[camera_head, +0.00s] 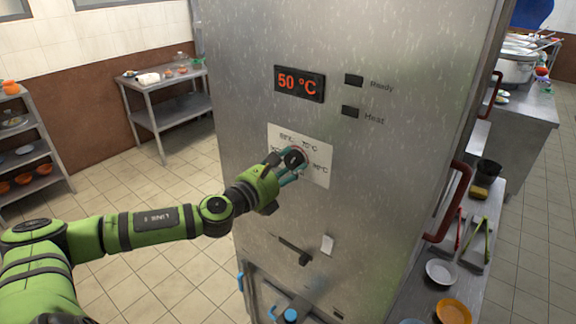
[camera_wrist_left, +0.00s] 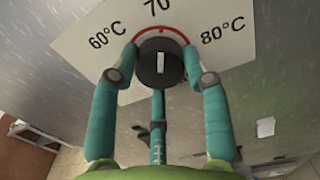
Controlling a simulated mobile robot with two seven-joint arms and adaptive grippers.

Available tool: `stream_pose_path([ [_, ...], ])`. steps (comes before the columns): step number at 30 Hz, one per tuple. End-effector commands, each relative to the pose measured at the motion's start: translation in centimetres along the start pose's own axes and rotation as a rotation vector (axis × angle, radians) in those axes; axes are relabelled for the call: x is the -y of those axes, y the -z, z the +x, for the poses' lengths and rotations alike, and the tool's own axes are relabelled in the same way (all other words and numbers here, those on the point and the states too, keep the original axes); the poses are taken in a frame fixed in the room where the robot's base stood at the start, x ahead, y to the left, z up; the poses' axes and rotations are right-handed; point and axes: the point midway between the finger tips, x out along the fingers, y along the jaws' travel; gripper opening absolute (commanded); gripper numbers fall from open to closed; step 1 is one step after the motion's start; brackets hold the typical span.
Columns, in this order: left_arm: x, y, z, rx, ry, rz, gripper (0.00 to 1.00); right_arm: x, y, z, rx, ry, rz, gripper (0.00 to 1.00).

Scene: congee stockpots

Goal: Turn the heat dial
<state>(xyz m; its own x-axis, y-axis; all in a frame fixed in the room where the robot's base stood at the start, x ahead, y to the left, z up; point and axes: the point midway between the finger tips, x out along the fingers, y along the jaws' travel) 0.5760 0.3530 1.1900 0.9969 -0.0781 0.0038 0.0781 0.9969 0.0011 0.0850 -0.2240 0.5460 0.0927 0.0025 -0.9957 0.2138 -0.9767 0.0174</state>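The round black heat dial (camera_head: 294,157) sits on a white label plate (camera_head: 318,172) on the front of the steel cabinet. In the left wrist view the dial (camera_wrist_left: 163,68) has a white mark pointing up, toward the 70 on the scale, between 60°C and 80°C. My left gripper (camera_head: 290,168) is at the dial, its teal fingers (camera_wrist_left: 161,52) on either side with the tips against its rim; a third finger is below. The display (camera_head: 299,84) reads 50 °C. My right gripper is in no view.
Two dark indicators labelled Ready (camera_head: 354,80) and Heat (camera_head: 350,112) are right of the display. A red door handle (camera_head: 447,203) sticks out at the cabinet's right edge. A counter with plates (camera_head: 441,272) and tongs is at right. Open tiled floor lies left.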

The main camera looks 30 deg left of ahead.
Motion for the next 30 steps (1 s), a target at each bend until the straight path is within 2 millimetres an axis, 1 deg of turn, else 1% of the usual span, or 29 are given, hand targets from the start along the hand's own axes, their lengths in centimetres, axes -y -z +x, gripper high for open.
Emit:
stream_pose_path([
  [1,0.0,0.3,-0.1,-0.005,0.000,-0.002,0.14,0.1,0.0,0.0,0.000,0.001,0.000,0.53],
  [8,0.1,0.4,-0.1,-0.008,0.000,-0.029,0.14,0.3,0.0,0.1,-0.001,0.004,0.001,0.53],
  [14,0.1,0.6,-0.1,-0.009,0.000,-0.122,0.14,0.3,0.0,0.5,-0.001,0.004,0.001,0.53],
  [20,0.2,0.7,-0.1,-0.011,0.001,-0.285,0.14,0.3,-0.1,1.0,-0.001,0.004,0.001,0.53],
  [30,0.4,0.7,-0.1,-0.014,0.001,-0.612,0.14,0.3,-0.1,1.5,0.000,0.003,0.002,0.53],
])
